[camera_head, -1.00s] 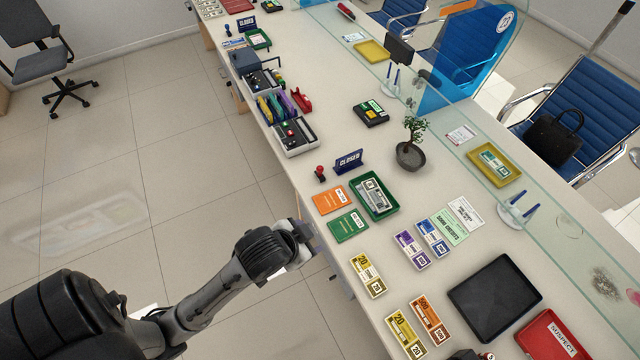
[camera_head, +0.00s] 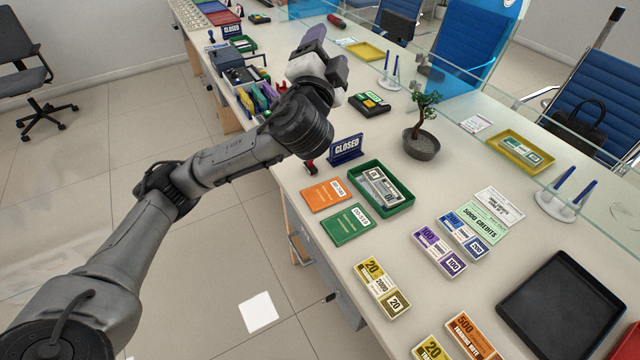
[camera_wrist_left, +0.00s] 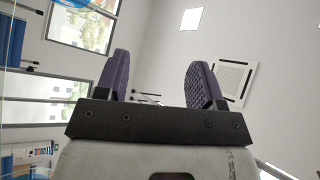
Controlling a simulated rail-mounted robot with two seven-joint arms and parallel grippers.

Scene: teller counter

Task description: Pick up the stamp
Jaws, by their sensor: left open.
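A small red-handled stamp (camera_head: 309,166) stands on the counter just left of the blue CLOSED sign, in the head view. My left arm's wrist partly covers it, so only a piece shows. My left gripper (camera_head: 316,38) is raised over the counter, beyond the stamp in the head view and apart from it. In the left wrist view the gripper (camera_wrist_left: 159,70) is open and empty, its two purple textured pads well apart. That view looks up at ceiling and windows and does not show the stamp. My right gripper is not in view.
The CLOSED sign (camera_head: 346,149), a green tray (camera_head: 408,200) with notes, orange (camera_head: 326,194) and green (camera_head: 348,225) booklets surround the stamp. A potted bonsai (camera_head: 421,147) stands to the right. A black tray (camera_head: 563,303) lies at lower right. A glass screen runs along the counter's far side.

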